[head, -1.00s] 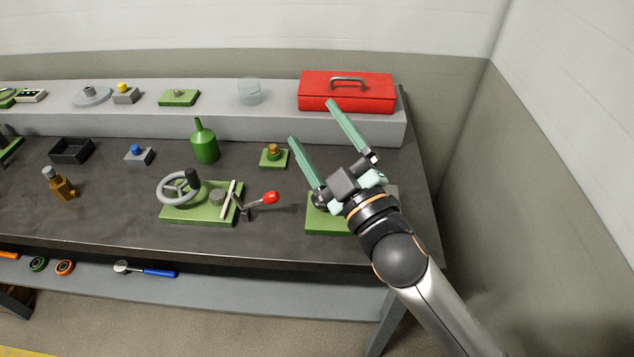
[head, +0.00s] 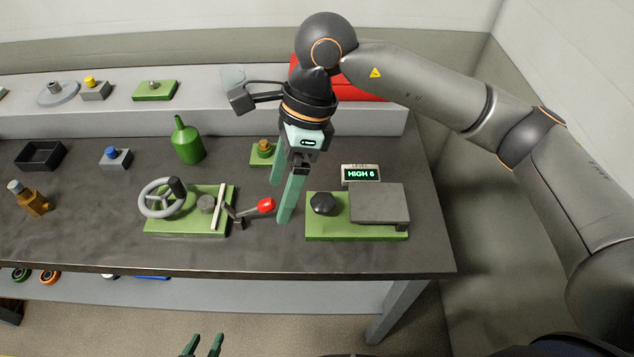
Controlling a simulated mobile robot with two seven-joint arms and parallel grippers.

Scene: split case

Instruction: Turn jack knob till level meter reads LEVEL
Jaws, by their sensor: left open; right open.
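The black jack knob (head: 322,203) stands on the left part of a green base (head: 330,231), beside a grey raised platform (head: 378,202). The level meter (head: 361,174) behind it reads "HIGH 6" in green. My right gripper (head: 283,203) is open and points down, just left of the knob and apart from it in the picture. Its fingers overlap the area near the red-tipped lever. My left gripper (head: 204,341) shows only its fingertips at the bottom edge, open, in front of the bench.
A green plate with a grey handwheel (head: 161,198) and a red-tipped lever (head: 264,206) lies left of my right gripper. A green bottle (head: 187,141) and a small green-based block (head: 263,149) stand behind. A red toolbox (head: 355,92) is partly hidden by my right arm.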

